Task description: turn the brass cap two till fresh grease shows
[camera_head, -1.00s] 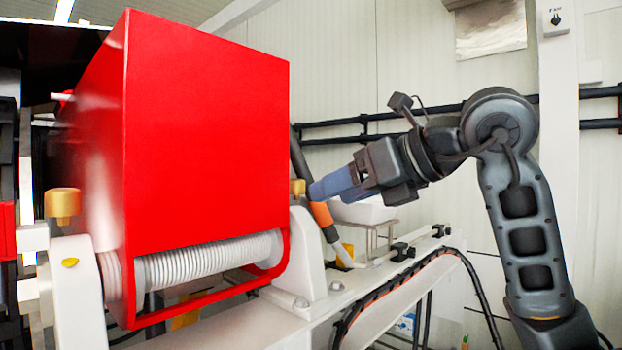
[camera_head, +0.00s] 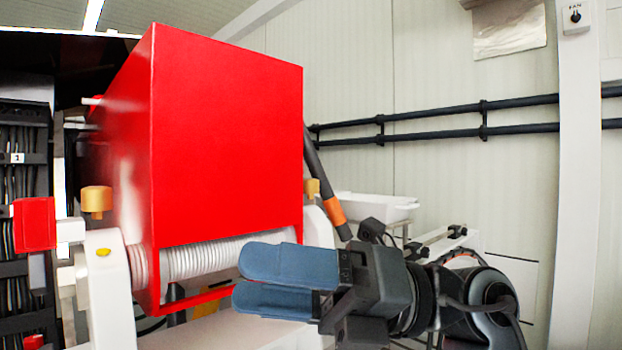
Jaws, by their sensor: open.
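Two brass caps are in view, and I cannot tell by marking which is cap two. One brass cap (camera_head: 97,200) stands on the white bearing block (camera_head: 110,290) at the left of the red guard. The other brass cap (camera_head: 312,188) shows at the right edge of the guard, partly hidden. No grease can be made out at either. My gripper (camera_head: 240,281) is open and empty, its blue fingers pointing left in front of the guard's lower right part, apart from both caps.
The big red guard (camera_head: 228,130) stands between the caps over a ribbed white shaft (camera_head: 200,262). A white tray (camera_head: 370,207) and a dark tube with an orange band (camera_head: 335,209) are behind my arm. Black pipes (camera_head: 440,122) run along the wall.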

